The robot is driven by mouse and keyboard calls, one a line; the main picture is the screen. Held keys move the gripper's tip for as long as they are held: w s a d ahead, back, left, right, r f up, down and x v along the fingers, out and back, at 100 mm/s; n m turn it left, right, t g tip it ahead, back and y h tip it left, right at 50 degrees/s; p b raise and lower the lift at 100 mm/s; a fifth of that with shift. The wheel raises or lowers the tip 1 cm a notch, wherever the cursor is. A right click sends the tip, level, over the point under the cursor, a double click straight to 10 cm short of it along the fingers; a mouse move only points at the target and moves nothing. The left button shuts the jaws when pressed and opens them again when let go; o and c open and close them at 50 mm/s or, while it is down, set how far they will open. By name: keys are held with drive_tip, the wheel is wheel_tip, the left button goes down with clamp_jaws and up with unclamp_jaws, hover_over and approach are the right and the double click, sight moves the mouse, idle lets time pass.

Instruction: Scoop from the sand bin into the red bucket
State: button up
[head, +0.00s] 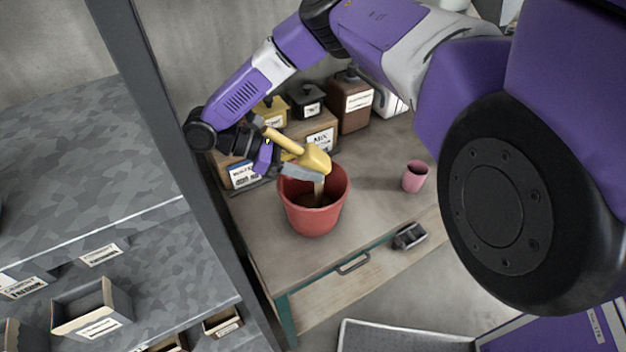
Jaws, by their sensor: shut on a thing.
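My gripper (268,156) is shut on the handle of a yellow scoop (315,160), just behind and left of the red bucket (314,217). The scoop is tilted above the bucket's opening. A narrow tan stream, which looks like sand (319,187), runs from the scoop's lip into the bucket. The bucket stands upright on the workbench, with dark brown material visible inside. Several labelled bins stand behind it, but their small labels are too blurred for me to tell which is the sand bin. My gripper and the scoop partly hide these bins.
A brown canister (350,103) and a dark lidded box (306,101) stand at the back of the workbench (262,237). A grey post (165,120) stands close left.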

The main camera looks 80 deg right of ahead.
drive_tip(key=shift+s+r+t, duration=0.1)
drive_tip(key=shift+s+t, duration=0.2)
drive_tip(key=shift+t, duration=0.3)
drive_tip(key=shift+s+t, duration=0.1)
drive_tip(key=shift+t, duration=0.7)
drive_tip(key=shift+r+y, duration=0.1)
drive_tip(key=shift+y, duration=0.3)
